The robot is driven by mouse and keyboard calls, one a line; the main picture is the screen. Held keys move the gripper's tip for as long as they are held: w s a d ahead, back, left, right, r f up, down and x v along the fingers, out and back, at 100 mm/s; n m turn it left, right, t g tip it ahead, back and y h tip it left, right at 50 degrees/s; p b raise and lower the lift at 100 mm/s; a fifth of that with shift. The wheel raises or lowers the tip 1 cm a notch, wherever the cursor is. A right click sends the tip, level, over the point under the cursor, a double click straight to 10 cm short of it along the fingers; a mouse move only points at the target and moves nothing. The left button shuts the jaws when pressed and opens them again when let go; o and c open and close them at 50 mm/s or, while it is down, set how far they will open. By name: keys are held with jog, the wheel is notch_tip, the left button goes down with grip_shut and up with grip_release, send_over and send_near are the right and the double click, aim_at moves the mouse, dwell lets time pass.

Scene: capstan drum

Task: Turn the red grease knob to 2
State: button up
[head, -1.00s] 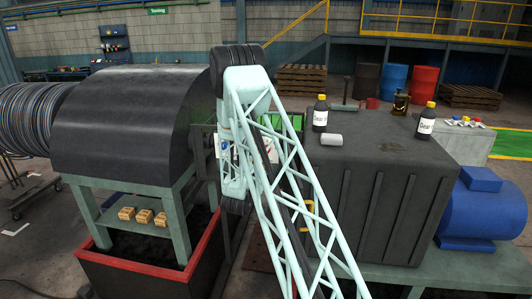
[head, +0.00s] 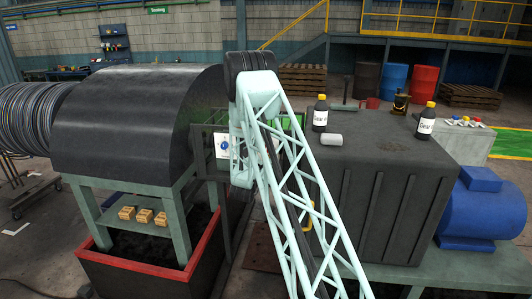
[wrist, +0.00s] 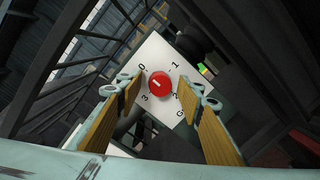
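The red grease knob (wrist: 160,84) is in the middle of the wrist view on a white dial plate (wrist: 160,52) marked 0, 1, 2 and 3. A pale slanted line crosses the knob's face; I cannot tell which number it points to. My gripper (wrist: 160,88) is open, with one wood-coloured finger pad at each side of the knob and visible gaps between. I cannot tell how far the fingertips are from the plate. In the head view my arm hides the gripper and the red knob.
In the head view a white panel with a blue knob (head: 224,145) shows just left of my arm. A black drum cover (head: 130,120) stands at left and a dark box (head: 370,180) at right, with bottles (head: 320,115) on top. Dark frame bars (wrist: 255,75) surround the plate.

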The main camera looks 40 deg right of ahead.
jog(key=shift+c, duration=0.4)
jog(key=c, duration=0.8)
jog(key=shift+o, duration=0.2)
